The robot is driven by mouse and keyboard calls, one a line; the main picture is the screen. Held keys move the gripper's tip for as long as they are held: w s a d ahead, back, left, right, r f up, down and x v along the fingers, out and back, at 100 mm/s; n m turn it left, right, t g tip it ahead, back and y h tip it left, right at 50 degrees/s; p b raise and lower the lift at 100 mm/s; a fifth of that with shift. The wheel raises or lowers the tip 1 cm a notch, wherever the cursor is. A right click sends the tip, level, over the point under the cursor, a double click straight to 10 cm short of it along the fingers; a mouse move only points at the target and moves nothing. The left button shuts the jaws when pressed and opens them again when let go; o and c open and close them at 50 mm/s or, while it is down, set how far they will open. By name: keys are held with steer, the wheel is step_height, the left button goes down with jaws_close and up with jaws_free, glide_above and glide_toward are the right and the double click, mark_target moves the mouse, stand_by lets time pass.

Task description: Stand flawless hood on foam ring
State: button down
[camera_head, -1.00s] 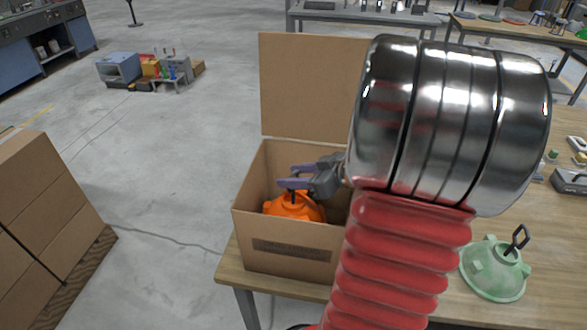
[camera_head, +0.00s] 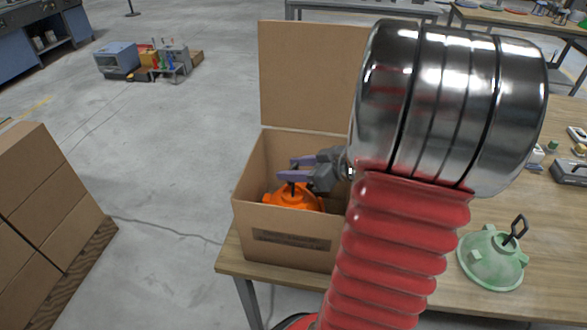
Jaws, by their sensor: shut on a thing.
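An orange hood (camera_head: 294,199) with a dark handle on top is inside the open cardboard box (camera_head: 247,212) on the wooden table. My gripper (camera_head: 290,176), with purple fingers, is at the top of this hood and shut on its handle. A pale green hood (camera_head: 493,260) with a black loop handle stands on the table at the right. The lower part of the orange hood is hidden by the box wall. I cannot make out a foam ring, and my arm covers much of the middle table.
The box's raised lid (camera_head: 313,75) stands up behind it. Stacked cartons (camera_head: 52,195) are on a pallet at the left. Small tools (camera_head: 573,172) lie at the table's right edge. A far table (camera_head: 520,22) holds several coloured discs.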

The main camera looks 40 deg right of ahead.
steer(key=shift+f, duration=0.3)
steer(key=c, duration=1)
jaws_free()
steer(key=shift+s, duration=0.1)
steer(key=v, duration=1.3)
steer(key=shift+s+d+r, duration=0.1)
steer(key=shift+s+d, duration=0.05)
steer(key=shift+s, duration=0.15)
